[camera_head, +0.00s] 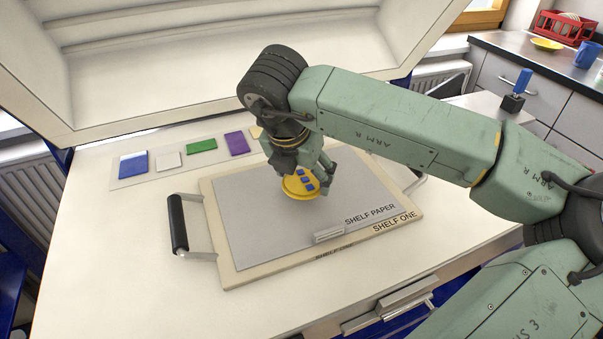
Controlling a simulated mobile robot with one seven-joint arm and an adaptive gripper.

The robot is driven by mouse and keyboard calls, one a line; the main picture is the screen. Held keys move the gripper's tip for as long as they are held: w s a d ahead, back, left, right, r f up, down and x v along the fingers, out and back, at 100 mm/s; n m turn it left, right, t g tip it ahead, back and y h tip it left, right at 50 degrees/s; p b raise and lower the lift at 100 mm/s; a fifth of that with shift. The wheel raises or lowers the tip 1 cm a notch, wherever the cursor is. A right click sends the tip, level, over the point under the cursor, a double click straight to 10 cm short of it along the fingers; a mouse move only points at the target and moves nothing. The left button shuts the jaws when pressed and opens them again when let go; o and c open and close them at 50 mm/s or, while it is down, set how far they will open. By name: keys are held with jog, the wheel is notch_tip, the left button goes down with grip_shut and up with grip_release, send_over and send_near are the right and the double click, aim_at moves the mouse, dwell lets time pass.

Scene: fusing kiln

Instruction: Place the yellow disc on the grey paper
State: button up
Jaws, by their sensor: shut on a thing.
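The yellow disc (301,193) has several small blue squares on its top. It is at my gripper (309,178), at the middle of the grey paper (260,231). My gripper is shut on the disc from above, and its fingers hide the disc's far part. I cannot tell whether the disc touches the paper or is just above it. The grey paper is marked SHELF PAPER and lies flat on a cream board (238,278) marked SHELF ONE.
Black handles (178,224) stand at the board's sides. A small pale block (329,235) sits near the paper's front edge. Behind is a strip with blue (133,164), white, green (202,146) and purple (237,143) pieces. A raised kiln lid (180,75) stands behind.

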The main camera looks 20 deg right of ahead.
aim_at(300, 178)
jog(key=shift+w+d+f, duration=0.1)
jog(key=shift+w+d, duration=0.05)
jog(key=shift+w, duration=0.6)
notch_tip(300, 178, down, 3)
jog(key=shift+r+p, duration=0.1)
jog(key=shift+p, duration=0.8)
jog(key=shift+f, duration=0.35)
jog(key=shift+f+b, duration=0.2)
jog(key=shift+b, duration=0.25)
jog(key=o, duration=1.3)
jog(key=shift+r+p, duration=0.4)
jog(key=b+v, duration=0.3)
jog(key=v, duration=0.8)
jog(key=shift+s+r, duration=0.2)
jog(key=shift+r, duration=0.1)
